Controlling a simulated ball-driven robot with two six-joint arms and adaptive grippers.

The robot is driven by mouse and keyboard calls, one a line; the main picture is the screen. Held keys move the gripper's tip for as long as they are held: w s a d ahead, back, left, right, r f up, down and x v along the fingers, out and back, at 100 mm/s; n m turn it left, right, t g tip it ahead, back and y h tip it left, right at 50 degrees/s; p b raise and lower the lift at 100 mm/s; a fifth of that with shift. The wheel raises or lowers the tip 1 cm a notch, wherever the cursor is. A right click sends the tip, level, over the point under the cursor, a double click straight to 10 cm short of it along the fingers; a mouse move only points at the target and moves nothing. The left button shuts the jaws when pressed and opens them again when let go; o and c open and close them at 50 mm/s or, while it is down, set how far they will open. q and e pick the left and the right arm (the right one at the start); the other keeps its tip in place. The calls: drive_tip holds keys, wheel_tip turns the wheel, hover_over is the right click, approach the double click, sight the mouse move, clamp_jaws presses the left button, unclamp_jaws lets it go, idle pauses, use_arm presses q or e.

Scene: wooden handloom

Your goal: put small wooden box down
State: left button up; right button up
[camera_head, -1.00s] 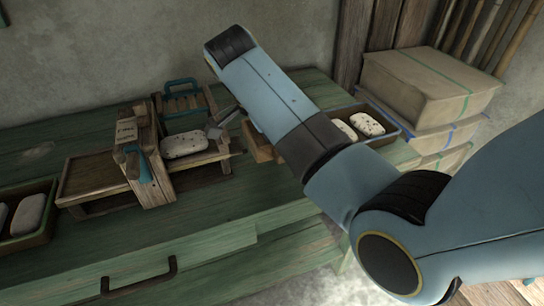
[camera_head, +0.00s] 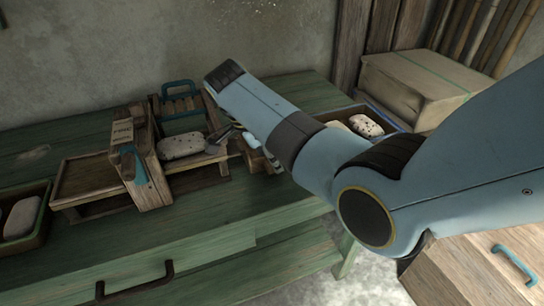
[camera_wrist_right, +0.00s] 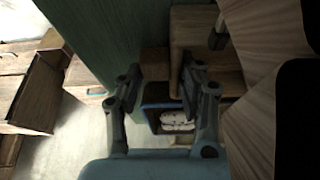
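The small wooden box (camera_head: 256,160) is on the green table, just right of the wooden press-like device, partly hidden behind my right arm. In the right wrist view a plain wooden block (camera_wrist_right: 154,62), apparently this box, shows beyond and between the fingertips. My right gripper (camera_wrist_right: 159,82) is open, with its two fingers apart and gaps beside the block. My left gripper is not in view.
The wooden device (camera_head: 150,165) holds a speckled bar (camera_head: 183,145). A tray (camera_head: 392,127) with speckled bars is at right, another tray (camera_head: 42,230) at left. A cardboard box (camera_head: 415,85) stands beyond. A wooden crate (camera_head: 470,275) is at lower right. The table front is clear.

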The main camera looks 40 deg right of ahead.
drive_tip(key=o, duration=0.5)
drive_tip(key=shift+c, duration=0.2)
drive_tip(key=v, duration=1.2)
drive_tip(key=shift+p, duration=0.3)
